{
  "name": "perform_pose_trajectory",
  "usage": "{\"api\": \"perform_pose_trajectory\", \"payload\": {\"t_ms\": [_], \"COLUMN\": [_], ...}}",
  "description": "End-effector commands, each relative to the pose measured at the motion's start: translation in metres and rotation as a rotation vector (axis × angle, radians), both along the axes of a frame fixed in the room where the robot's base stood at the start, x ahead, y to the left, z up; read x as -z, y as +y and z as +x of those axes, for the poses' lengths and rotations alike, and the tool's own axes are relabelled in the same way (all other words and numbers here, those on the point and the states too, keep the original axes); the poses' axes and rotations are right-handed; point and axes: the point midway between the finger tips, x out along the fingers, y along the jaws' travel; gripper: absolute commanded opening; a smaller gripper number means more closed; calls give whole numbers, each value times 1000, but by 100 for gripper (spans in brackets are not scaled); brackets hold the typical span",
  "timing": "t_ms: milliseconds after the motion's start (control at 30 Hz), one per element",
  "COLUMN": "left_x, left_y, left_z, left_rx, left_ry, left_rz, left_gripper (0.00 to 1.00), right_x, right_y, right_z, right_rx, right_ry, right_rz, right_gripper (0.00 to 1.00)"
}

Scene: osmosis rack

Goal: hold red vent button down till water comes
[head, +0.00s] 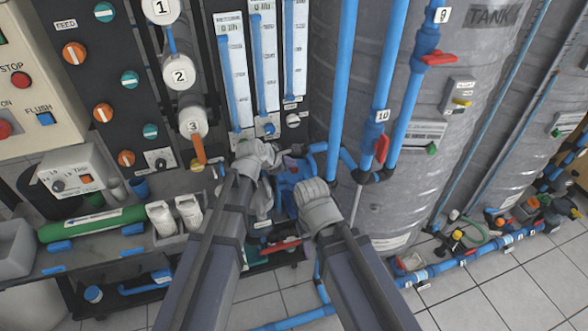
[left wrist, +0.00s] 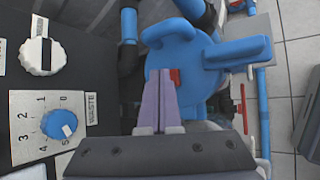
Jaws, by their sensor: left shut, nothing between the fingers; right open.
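The red vent button (left wrist: 175,76) shows as a small red patch on top of the blue filter housing (left wrist: 190,58) in the left wrist view. My left gripper (left wrist: 161,74) is shut and empty, its purple-grey fingertips over the housing right beside the red patch. They partly cover it, and I cannot tell whether they touch or press it. In the head view my left gripper (head: 285,164) is over the blue housing (head: 292,178), and the button is hidden. My right gripper (head: 312,188) is open, lower and to the right, close to the housing. No water shows at the button.
Blue vertical pipes (head: 342,80) and a grey tank (head: 440,130) stand to the right. Flow meters (head: 232,70) are behind.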

Motion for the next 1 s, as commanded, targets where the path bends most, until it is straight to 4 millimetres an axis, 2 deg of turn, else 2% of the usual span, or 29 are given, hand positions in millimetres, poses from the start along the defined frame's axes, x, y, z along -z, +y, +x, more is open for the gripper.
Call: {"api": "perform_pose_trajectory", "payload": {"t_ms": [1000], "left_x": [8], "left_y": [0], "left_z": [0], "left_rx": [0], "left_ry": [0], "left_rz": [0], "left_gripper": [0], "right_x": [8], "right_y": [0], "right_z": [0], "right_rx": [0], "right_ry": [0], "right_rz": [0], "right_gripper": [50]}}
